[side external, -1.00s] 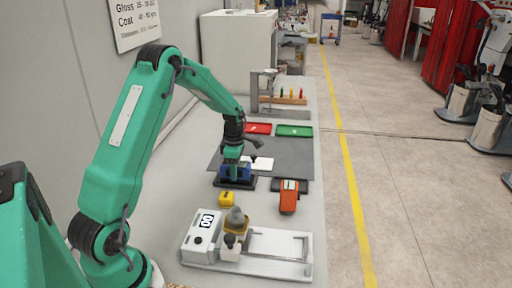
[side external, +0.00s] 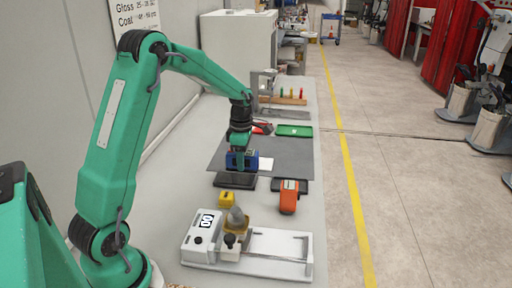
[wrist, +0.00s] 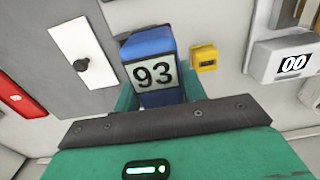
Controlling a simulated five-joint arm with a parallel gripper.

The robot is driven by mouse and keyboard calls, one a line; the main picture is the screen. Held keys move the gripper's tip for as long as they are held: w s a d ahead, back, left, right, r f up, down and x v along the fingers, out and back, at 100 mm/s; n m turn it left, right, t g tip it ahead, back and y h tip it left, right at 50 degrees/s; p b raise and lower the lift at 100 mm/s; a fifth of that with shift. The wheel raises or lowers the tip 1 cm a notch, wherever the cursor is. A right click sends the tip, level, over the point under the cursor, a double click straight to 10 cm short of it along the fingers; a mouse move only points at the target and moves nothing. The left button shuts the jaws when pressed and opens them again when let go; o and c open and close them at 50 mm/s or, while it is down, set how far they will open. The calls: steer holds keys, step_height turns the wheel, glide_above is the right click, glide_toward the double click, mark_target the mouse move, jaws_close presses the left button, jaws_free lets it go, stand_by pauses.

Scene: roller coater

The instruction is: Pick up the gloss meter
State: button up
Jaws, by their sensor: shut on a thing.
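An orange handheld device (side external: 289,201) lies on a dark pad at right. A yellow block (side external: 226,200) and a white coater unit (side external: 263,245) are nearer the camera. A white card (side external: 266,164) lies on the grey mat (side external: 292,153). A green tray (side external: 294,131) is behind.

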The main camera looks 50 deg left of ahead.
steer(key=d+r, duration=0.4)
steer(key=d, duration=0.2)
steer(key=shift+s+d, duration=0.2)
steer(key=shift+d, duration=0.2)
